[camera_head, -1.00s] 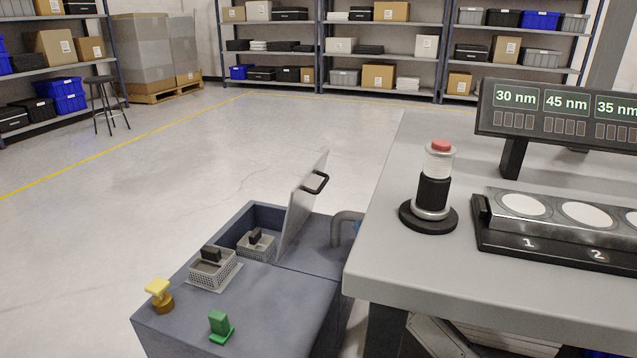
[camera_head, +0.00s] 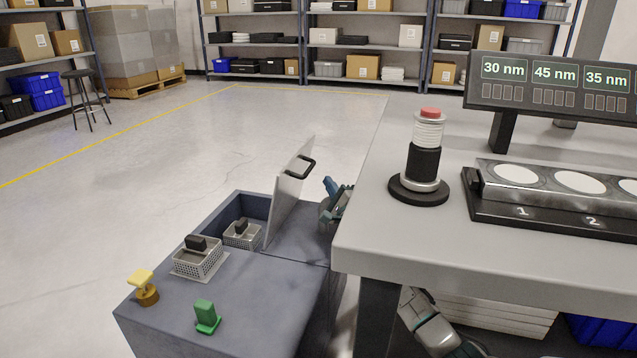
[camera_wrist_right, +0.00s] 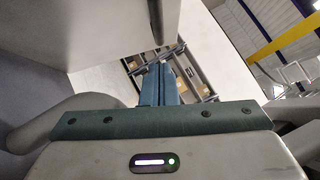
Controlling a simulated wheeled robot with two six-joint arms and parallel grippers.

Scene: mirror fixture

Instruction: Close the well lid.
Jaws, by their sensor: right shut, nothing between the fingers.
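The well lid (camera_head: 288,205) is a thin light-grey panel with a black handle (camera_head: 307,166). It stands open, steeply tilted, at the right side of the well (camera_head: 252,204) in the blue-grey cabinet. My right gripper (camera_head: 331,186) is just right of the lid, on the side away from the well opening, beside the bench edge. Its teal fingers are shut and empty and also show in the right wrist view (camera_wrist_right: 161,84). I cannot tell whether it touches the lid. My left gripper is out of view.
A mesh basket (camera_head: 198,259) with a black grip stands on the cabinet top; another basket (camera_head: 242,234) is in the well. A yellow knob (camera_head: 143,285) and green piece (camera_head: 206,316) are at the front. The grey bench (camera_head: 450,262) bounds the right side, carrying a red-topped post (camera_head: 427,150).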

